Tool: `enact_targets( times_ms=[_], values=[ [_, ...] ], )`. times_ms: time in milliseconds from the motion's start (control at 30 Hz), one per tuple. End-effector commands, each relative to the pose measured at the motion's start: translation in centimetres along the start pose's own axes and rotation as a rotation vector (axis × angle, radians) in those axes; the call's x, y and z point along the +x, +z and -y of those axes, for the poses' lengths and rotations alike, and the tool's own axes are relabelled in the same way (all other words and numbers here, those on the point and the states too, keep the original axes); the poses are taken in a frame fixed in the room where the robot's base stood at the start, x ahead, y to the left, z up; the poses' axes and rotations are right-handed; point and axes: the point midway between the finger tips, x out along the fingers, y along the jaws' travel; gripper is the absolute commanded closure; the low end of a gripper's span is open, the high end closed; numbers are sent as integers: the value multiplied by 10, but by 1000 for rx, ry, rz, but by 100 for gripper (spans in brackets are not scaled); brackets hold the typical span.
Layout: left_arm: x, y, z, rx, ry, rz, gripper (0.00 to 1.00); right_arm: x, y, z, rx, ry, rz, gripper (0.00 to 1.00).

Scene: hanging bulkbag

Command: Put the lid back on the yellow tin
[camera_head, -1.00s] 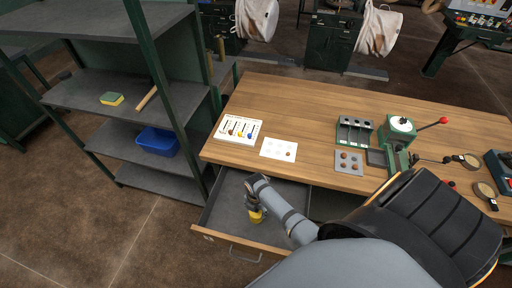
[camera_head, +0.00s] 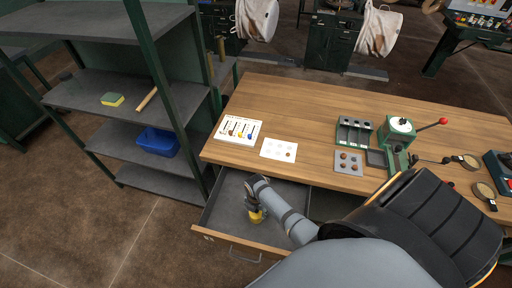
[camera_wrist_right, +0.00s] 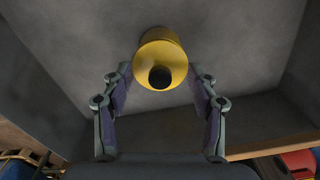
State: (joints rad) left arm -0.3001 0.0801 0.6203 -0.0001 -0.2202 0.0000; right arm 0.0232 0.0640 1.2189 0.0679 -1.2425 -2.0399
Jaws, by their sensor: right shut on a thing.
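The yellow tin (camera_head: 256,217) stands in the open drawer under the workbench; it also shows in the right wrist view (camera_wrist_right: 157,33). Its yellow lid (camera_wrist_right: 175,62) with a black knob (camera_wrist_right: 160,77) faces the right wrist camera and lies over the tin's mouth. I cannot tell whether it is fully seated. My right gripper (camera_head: 254,206) reaches down into the drawer over the tin. My left gripper is out of view.
The drawer's front panel (camera_head: 240,244) and walls surround the gripper closely. The wooden bench top (camera_head: 310,105) overhangs behind, with printed cards, a small grey tray (camera_head: 349,163) and a green press (camera_head: 398,140). A shelf rack (camera_head: 150,95) stands at the left.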

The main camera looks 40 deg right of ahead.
Motion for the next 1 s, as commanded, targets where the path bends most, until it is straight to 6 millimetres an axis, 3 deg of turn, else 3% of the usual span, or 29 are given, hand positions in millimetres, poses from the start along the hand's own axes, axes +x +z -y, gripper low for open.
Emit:
enact_targets(
  times_ms=[400, 433, 600, 833, 1000],
  values=[
    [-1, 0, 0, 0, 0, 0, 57, 0, 0, 0, 0, 0, 0, 62],
    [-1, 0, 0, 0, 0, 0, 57, 0, 0, 0, 0, 0, 0, 37],
    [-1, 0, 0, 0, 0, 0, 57, 0, 0, 0, 0, 0, 0, 15],
    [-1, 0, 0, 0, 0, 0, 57, 0, 0, 0, 0, 0, 0, 15],
    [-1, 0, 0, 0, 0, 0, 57, 0, 0, 0, 0, 0, 0, 0]
  ],
)
